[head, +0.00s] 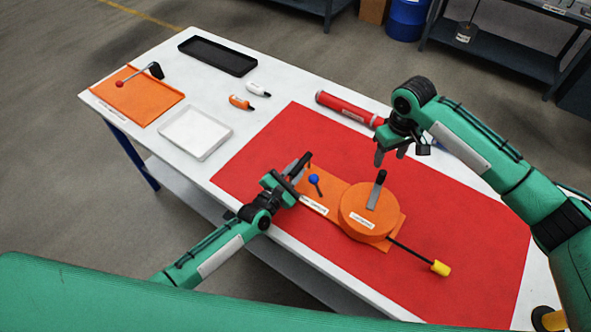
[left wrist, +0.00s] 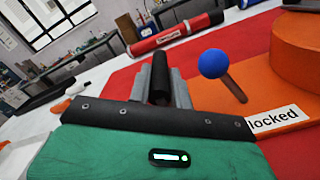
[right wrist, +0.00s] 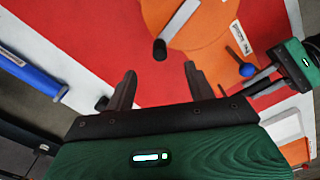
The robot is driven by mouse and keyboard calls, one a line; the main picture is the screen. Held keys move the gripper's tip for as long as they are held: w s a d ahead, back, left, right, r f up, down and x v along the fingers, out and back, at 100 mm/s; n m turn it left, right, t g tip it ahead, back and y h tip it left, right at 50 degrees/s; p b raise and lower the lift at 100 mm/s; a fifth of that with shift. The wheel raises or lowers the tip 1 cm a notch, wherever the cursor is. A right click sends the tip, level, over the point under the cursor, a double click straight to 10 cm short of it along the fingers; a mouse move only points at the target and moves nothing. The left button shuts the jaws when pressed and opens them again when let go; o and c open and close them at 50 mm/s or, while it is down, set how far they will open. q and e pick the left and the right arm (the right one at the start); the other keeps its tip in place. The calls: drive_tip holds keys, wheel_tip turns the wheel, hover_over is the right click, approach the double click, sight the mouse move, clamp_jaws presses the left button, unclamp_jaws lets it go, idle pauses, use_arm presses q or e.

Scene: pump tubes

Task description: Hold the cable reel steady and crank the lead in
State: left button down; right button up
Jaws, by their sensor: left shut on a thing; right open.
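The orange cable reel (head: 365,212) lies on an orange base plate (head: 335,192) on the red mat. Its grey crank arm (head: 374,198) carries a black crank handle (head: 381,177), which also shows in the right wrist view (right wrist: 160,50). The black lead (head: 405,250) runs out to a yellow plug (head: 440,268). A blue-knobbed lever (head: 314,180) stands beside a label reading "locked" (left wrist: 273,119).
A red tube (head: 345,108) lies behind the mat (head: 265,150). A black tray (head: 217,55), a white tray (head: 194,132), two small bottles and an orange board (head: 137,97) with a red-knobbed lever occupy the table's left part.

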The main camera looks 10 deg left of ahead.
sight(384, 173)
drive_tip(key=shift+f, duration=5.05)
drive_tip(key=shift+c, duration=0.4)
drive_tip(key=c, duration=0.8)
drive_tip(key=shift+d, duration=0.1)
drive_tip(key=shift+c, duration=0.2)
drive_tip(key=shift+f, duration=0.25)
drive_tip(key=shift+c, duration=0.7)
drive_tip(key=shift+s, duration=0.1)
